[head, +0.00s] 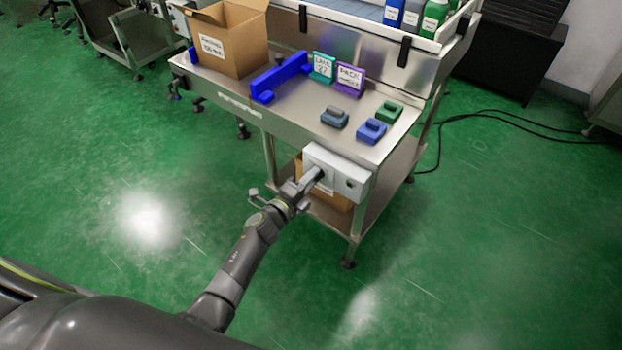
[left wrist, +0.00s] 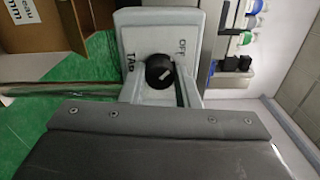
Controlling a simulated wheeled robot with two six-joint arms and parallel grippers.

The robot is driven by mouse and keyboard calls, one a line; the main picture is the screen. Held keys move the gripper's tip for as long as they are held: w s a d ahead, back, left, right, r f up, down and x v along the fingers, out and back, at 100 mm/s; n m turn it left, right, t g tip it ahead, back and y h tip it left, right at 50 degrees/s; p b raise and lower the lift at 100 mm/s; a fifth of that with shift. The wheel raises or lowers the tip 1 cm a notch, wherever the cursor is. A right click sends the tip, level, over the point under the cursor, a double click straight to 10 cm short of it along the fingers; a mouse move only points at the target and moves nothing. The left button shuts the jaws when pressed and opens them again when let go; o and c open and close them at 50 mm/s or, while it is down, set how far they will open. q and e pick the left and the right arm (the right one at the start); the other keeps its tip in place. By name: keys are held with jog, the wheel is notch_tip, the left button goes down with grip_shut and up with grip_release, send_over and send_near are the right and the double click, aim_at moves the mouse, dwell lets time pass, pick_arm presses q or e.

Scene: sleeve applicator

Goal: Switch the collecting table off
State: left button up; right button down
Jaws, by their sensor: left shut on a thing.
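The collecting table (head: 395,135) is a steel bench with a white control box (head: 360,172) on its near edge. In the left wrist view, the box's white face (left wrist: 150,32) carries a black round knob (left wrist: 160,70) with a short pale mark. The letters "OFF" are beside the knob, with a partly covered label starting "TAB" on the other side. My left gripper (head: 318,176) is at the box, shut on the knob; its fingers lie on either side of it. My right gripper is not in view.
On the table are an open cardboard box (head: 228,45), a blue bracket (head: 280,77), teal and purple signs and several small blocks. Bottles (head: 433,18) stand on the rear shelf. A black cable (head: 500,116) lies on the floor at right. The green floor in front is clear.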

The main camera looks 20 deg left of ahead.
pick_arm(q)
jog(key=o, duration=1)
jog(key=shift+c, duration=0.2)
jog(key=p+v, duration=0.1)
jog(key=v, duration=1.6)
jog(key=shift+s, duration=0.2)
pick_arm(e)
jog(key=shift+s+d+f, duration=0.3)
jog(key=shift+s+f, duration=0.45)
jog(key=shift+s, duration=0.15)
pick_arm(q)
jog(key=shift+a, duration=0.1)
